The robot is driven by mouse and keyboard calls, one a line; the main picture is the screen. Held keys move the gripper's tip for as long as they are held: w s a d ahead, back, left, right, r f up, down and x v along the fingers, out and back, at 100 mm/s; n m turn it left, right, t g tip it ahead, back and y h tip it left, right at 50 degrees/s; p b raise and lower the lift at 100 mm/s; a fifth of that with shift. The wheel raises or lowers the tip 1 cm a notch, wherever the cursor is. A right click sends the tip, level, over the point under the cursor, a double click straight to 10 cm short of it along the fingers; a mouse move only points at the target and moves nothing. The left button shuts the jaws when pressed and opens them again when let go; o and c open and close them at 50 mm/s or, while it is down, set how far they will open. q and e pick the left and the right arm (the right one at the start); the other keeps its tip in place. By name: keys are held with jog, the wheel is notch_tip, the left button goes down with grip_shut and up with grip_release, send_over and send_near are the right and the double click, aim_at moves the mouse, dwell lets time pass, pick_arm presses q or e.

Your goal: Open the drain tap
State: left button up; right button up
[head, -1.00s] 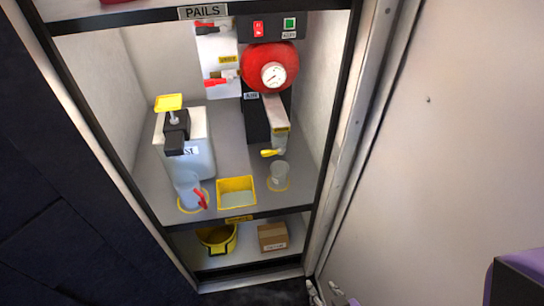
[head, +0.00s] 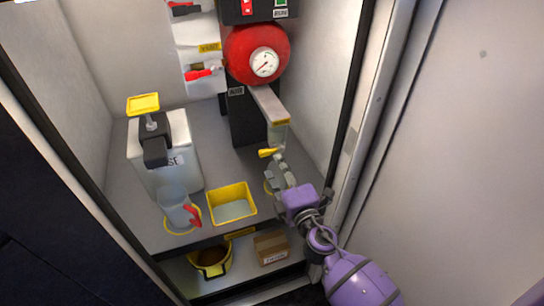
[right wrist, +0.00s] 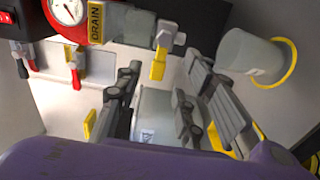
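The drain tap has a yellow lever (head: 268,152) below a clear tube at the front end of a grey arm under the red tank. In the right wrist view, the yellow lever (right wrist: 158,70) shows near the DRAIN label (right wrist: 97,22), just beyond my fingertips. My right gripper (head: 279,174) is open and empty, close below and in front of the lever; I see no contact. Its spread fingers (right wrist: 165,82) also show in the right wrist view. A clear cup (right wrist: 245,55) on a yellow ring stands below the tap; my gripper largely hides it in the head view. My left gripper is out of view.
A yellow tray (head: 232,203), a jug with a red handle (head: 175,205) and a white pump container (head: 170,150) share the shelf. Red-handled valves (head: 203,74) are at the back. A bucket (head: 210,261) and a box (head: 271,247) sit below. The cabinet frame borders my arm.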

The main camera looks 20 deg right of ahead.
aim_at(271, 152)
jog(key=w, duration=0.5)
jog(key=shift+w+a, duration=0.15)
jog(key=shift+w, duration=0.05)
grip_shut()
